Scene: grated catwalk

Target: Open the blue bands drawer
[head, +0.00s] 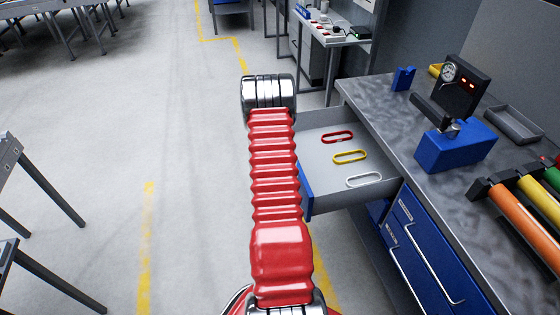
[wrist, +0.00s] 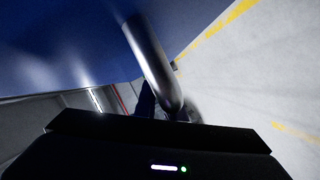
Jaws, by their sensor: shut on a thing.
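The blue bands drawer (head: 320,175) stands pulled out from the workbench at the right in the head view. Its grey tray holds a red band (head: 337,137), a yellow band (head: 350,157) and a white band (head: 364,180), lying apart. A strip of its blue front (head: 306,188) shows beside my red arm, which hides the rest. In the wrist view the blue front (wrist: 60,50) fills the upper left, with the metal bar handle (wrist: 147,55) across it. My gripper (wrist: 166,100) is shut on the handle; its fingers are dark and partly hidden. The arm hides it in the head view.
The grey bench top (head: 400,130) holds a blue block (head: 455,146), a gauge box (head: 462,84), an empty tray (head: 513,124) and coloured rollers (head: 528,210). Blue closed drawers (head: 425,250) with bar handles are below. Clear floor (head: 180,120) lies left of my arm.

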